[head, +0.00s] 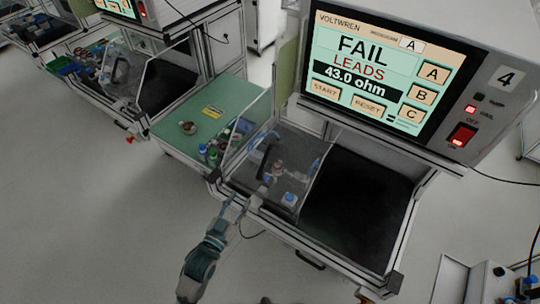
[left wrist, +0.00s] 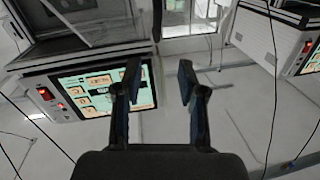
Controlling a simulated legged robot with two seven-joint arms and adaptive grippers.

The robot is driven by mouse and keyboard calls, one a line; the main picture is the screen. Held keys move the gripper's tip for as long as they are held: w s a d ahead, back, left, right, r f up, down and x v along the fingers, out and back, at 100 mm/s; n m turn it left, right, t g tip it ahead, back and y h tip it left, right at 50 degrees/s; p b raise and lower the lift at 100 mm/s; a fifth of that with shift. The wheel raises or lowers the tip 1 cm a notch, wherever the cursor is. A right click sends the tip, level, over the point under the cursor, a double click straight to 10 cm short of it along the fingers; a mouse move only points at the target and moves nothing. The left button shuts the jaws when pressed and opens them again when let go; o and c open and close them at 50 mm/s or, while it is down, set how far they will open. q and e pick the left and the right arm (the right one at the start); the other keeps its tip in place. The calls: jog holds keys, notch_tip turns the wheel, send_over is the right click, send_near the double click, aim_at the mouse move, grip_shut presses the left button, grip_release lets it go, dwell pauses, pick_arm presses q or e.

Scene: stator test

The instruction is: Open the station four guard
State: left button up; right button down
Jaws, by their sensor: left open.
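Station four (head: 506,79) has a tilted screen reading "FAIL LEADS 43.0 ohm". Its clear guard (head: 315,178) stands over the left part of the bench, around a fixture with blue and metal parts (head: 289,198). A dark curved handle (head: 264,160) shows at the guard's left side. The bench's right part is a bare black surface (head: 360,205). My left gripper (head: 236,203) is low at the bench's front left corner, in front of the guard and apart from the handle. In the left wrist view its fingers (left wrist: 160,78) are spread and empty. My right gripper is out of view.
A green side table (head: 190,108) with small bottles and parts adjoins the bench on the left. Another station with a clear guard (head: 118,68) stands farther back. A red-lit power switch (head: 462,135) is right of the screen. Grey floor is open at the left.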

pick_arm(q)
jog(key=p, duration=0.1)
send_near(262, 165)
jog(key=d+x, duration=0.1)
jog(key=x, duration=0.4)
jog(key=w, duration=0.2)
jog(key=w+d, duration=0.1)
jog(key=w, duration=0.1)
jog(key=shift+w+r+p, duration=0.15)
jog(key=shift+w+p, duration=0.15)
jog(key=shift+p, duration=0.05)
jog(key=shift+w+d, duration=0.4)
jog(key=shift+w, duration=0.1)
jog(key=shift+d, duration=0.35)
jog(key=c, duration=0.7)
grip_shut()
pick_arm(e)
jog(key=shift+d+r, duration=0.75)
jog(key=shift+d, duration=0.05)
pick_arm(q)
jog(key=shift+a, duration=0.2)
